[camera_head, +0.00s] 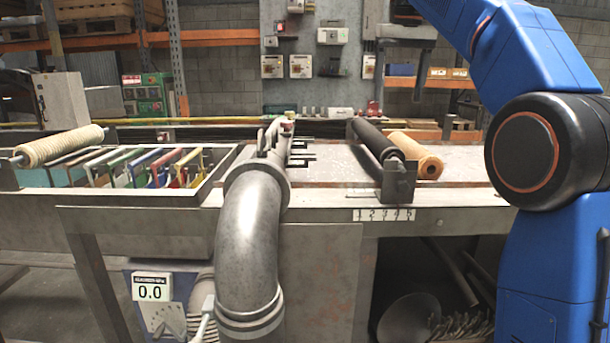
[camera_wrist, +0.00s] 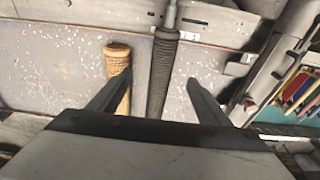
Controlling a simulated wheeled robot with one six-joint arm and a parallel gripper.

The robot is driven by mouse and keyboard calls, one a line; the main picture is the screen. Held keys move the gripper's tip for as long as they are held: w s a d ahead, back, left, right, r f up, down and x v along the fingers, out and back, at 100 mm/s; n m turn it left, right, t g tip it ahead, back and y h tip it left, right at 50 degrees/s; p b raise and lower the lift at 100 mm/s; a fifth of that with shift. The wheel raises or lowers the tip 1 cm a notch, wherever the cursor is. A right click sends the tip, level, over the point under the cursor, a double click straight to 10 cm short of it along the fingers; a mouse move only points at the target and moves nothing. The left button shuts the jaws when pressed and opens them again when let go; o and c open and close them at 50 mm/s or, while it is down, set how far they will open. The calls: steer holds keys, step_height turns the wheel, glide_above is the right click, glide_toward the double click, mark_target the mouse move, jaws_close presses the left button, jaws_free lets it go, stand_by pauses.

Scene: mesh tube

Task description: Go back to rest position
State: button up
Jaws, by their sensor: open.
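My gripper (camera_wrist: 158,77) shows in the wrist view with its two dark fingers spread apart and nothing held between them. It looks down over the bench from above. The gap in height cannot be told. In the head view the dark roller (camera_head: 376,139) rests in a metal bracket, with the tan tube (camera_head: 415,154) to its right.
A large bent metal pipe (camera_head: 250,240) stands at the bench's front middle. A tray (camera_head: 215,165) of colored frames is on the left, with a cream roll (camera_head: 60,145) beside it. The bench top (camera_head: 330,165) is bare between pipe and rollers. Shelving stands behind.

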steer(key=s+d+f+t, duration=0.1)
steer(key=s+d+f, duration=0.1)
steer(key=s+f, duration=0.7)
steer(key=s+d+f, duration=0.2)
steer(key=s+f, duration=0.5)
steer(key=s, duration=0.3)
steer(key=s+d+f+t, duration=0.1)
steer(key=s+f, duration=0.8)
steer(key=f, duration=0.4)
steer(key=s+d+f, duration=0.1)
steer(key=s+f, duration=0.9)
steer(key=f, duration=0.3)
steer(key=shift+s+t, duration=0.2)
steer(key=shift+t, duration=0.2)
steer(key=shift+f, duration=0.1)
